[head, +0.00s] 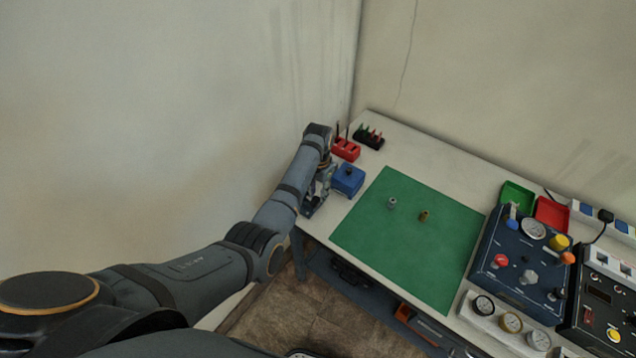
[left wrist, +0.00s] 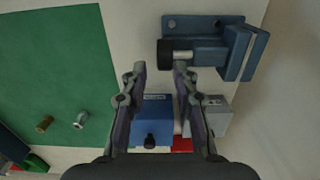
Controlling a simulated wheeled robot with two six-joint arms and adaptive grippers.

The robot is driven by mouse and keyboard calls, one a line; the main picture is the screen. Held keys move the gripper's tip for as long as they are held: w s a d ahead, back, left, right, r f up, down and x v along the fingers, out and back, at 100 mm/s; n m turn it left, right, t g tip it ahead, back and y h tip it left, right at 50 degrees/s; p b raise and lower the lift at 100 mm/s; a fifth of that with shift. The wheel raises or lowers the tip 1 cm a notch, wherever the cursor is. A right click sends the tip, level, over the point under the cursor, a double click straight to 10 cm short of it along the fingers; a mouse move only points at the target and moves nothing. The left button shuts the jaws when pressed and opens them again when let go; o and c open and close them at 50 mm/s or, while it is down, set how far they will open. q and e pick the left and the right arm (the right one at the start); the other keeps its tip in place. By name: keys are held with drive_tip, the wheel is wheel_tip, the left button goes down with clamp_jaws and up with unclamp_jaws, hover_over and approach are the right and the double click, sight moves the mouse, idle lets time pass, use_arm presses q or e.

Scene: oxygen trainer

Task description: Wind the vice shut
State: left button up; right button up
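The vice (left wrist: 208,50) is a blue metal body on a flat plate with bolt holes, at the top of the left wrist view. A black round part (left wrist: 166,52) with a short shiny shaft sticks out of its left side. In the head view the vice (head: 310,206) is partly hidden at the table's left edge, below my left gripper (head: 327,172). The left gripper (left wrist: 159,68) is open and empty. One fingertip appears close to the black part in the picture; I cannot tell whether they touch. The jaw gap is hard to make out. My right gripper is not in view.
A blue box (head: 348,179) with a black knob stands beside the gripper. A red block (head: 346,149) and a black rack (head: 369,137) stand behind it. A green mat (head: 400,250) carries two small fittings. A gauge panel (head: 522,265) fills the right side.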

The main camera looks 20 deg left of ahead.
sight(318, 199)
use_arm(q)
wheel_tip(318, 199, up, 8)
drive_tip(key=shift+f, duration=0.25)
